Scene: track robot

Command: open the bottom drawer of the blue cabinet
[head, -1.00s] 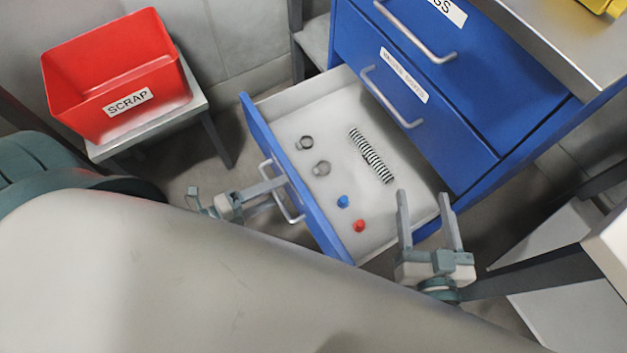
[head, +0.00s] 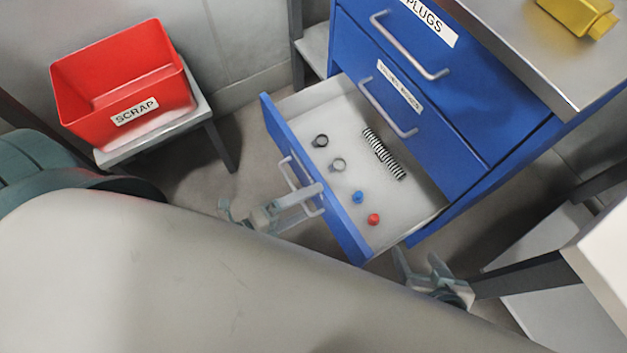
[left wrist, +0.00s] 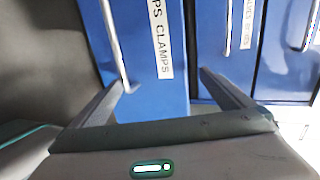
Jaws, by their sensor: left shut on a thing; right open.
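The blue cabinet (head: 500,138) stands at the upper right. Its bottom drawer (head: 412,215) is pulled out, with its blue front (head: 335,208) well clear of the cabinet. My left gripper (head: 312,194) is shut on the drawer's handle (head: 288,172). The left wrist view shows a handle bar (left wrist: 113,40) beside a label ending in "CLAMPS", near one finger. My right gripper (head: 420,262) is open and empty, outside the drawer's near right corner.
A red SCRAP bin (head: 85,118) stands on a small grey table (head: 205,105) at the left. The two drawers above are shut. A yellow object (head: 578,17) lies on the metal top (head: 520,50). A white-topped stand (head: 600,245) is at the right.

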